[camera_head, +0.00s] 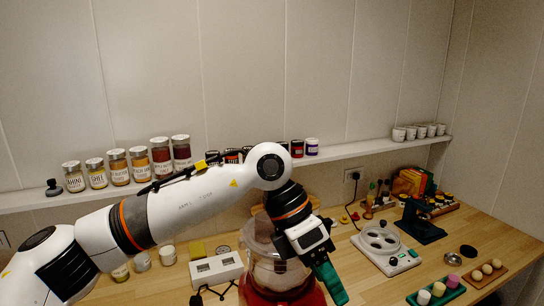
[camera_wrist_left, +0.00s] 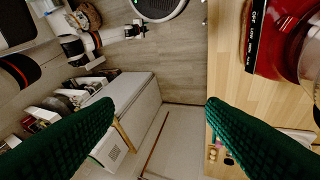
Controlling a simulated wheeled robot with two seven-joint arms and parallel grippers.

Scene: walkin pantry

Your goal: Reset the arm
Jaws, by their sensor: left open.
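My left arm reaches across the head view from the lower left and bends down over the counter. My left gripper (camera_head: 332,284) has green fingers and hangs in front of a red-based appliance with a clear bowl (camera_head: 278,268). In the left wrist view its two green fingers (camera_wrist_left: 160,120) stand wide apart with nothing between them. The red appliance (camera_wrist_left: 285,40) is at the right there, beside the fingers. A white arm with a small dark end (camera_wrist_left: 138,30), seemingly my right one, shows far off; its jaws are too small to read.
The wooden counter (camera_head: 445,245) holds a white plate device (camera_head: 388,247), a green stand (camera_head: 422,225), a white box (camera_head: 216,268) and trays with small cylinders and balls. A wall shelf (camera_head: 365,148) carries jars (camera_head: 161,157) and cups. The left wrist view shows open floor (camera_wrist_left: 180,70) below.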

